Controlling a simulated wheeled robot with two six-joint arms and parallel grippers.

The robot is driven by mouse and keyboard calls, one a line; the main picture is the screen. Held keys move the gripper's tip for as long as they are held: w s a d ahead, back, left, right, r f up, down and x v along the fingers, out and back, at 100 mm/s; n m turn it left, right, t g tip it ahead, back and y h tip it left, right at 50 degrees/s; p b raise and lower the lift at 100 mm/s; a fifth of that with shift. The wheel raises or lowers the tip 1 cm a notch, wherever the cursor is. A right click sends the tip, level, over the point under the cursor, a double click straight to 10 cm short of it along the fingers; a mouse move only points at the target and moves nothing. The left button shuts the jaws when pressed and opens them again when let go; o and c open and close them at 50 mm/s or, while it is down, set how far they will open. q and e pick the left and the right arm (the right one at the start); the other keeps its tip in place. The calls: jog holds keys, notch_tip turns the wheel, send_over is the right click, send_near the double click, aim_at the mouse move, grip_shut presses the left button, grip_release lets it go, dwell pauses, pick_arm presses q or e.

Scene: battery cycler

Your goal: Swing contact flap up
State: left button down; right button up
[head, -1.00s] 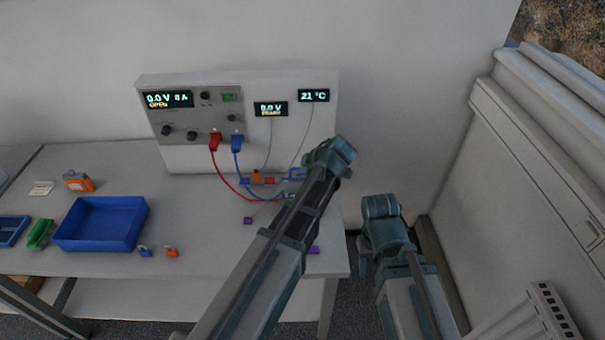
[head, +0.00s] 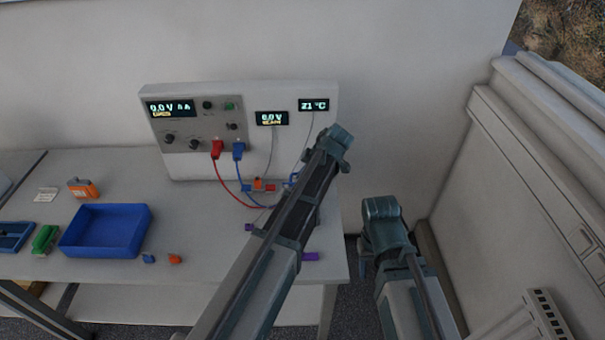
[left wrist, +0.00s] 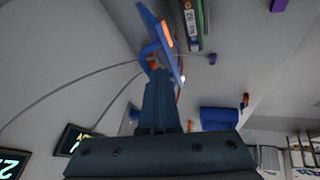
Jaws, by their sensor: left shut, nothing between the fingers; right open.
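The contact flap (left wrist: 157,28), a blue plate with an orange strip, stands raised at a slant in the left wrist view, just beyond my left fingertips. My left gripper (left wrist: 158,78) is shut and empty, its tips close by the flap's blue arm; I cannot tell whether they touch. Beside the flap lies a cell holder (left wrist: 190,42) with a labelled cell. In the head view, the fixture (head: 258,187) with blue and red ends shows left of my left arm, which hides its right part and my left fingers. My right gripper (head: 364,266) is open, mostly hidden, off the table's right end.
The cycler (head: 190,125) stands at the back with red (head: 217,150) and blue (head: 238,151) plugs; their cables run to the fixture. A blue tray (head: 105,232) sits at left. A purple block (head: 310,257) lies near the table's right edge.

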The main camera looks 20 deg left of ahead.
pick_arm(q)
jog(key=shift+w+a+r+g+p, duration=0.15)
jog(key=shift+w+r+g+p, duration=0.2)
jog(key=shift+w, duration=0.25)
jog(key=shift+w+a+r+g+p, duration=0.1)
jog(key=shift+w+g+p, duration=0.1)
jog(key=shift+w+g, duration=0.35)
jog(key=shift+w+m, duration=0.3)
jog(key=shift+w+a+f+b, duration=0.15)
jog(key=shift+w+a, duration=0.1)
jog(key=shift+w, duration=0.4)
jog(key=shift+w+a+f+b, duration=0.1)
jog(key=shift+w+a, duration=0.1)
jog(key=shift+w, duration=0.5)
jog(key=shift+w+a+f+b, duration=0.15)
jog(key=shift+w+a, duration=0.1)
jog(key=shift+w, duration=0.5)
jog(key=shift+a, duration=0.1)
